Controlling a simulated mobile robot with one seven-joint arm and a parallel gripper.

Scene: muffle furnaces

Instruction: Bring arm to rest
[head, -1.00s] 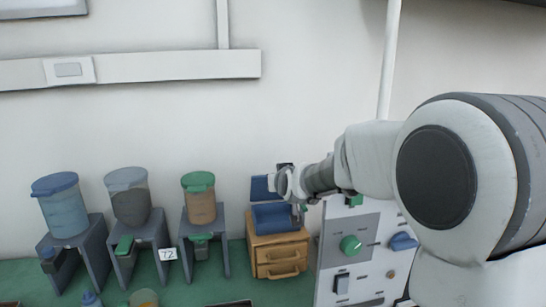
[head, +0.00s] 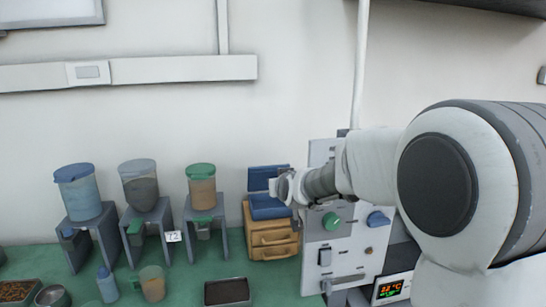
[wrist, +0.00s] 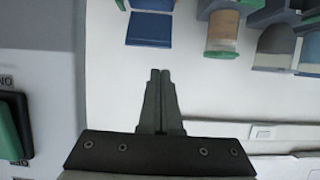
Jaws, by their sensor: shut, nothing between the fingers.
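My gripper shows at the bottom of the wrist view (wrist: 160,75), with its two dark fingers shut together and nothing between them. In the head view my arm reaches in from the right, and its wrist end is in front of the wall near a blue open box (head: 268,207). The fingers are hard to make out there. The blue box sits on a small wooden drawer cabinet (head: 272,238). A white control panel (head: 322,262) with a green knob (head: 331,221) and a blue knob (head: 378,219) stands right of the cabinet, partly hidden by my arm.
Blue-lidded (head: 84,195), grey-lidded (head: 140,188) and green-lidded (head: 202,187) dispensers stand on grey stands at the left. A dark tray (head: 228,291), a beaker (head: 152,284) and a blue bottle (head: 107,285) are on the green bench. A temperature display (head: 391,289) is at lower right.

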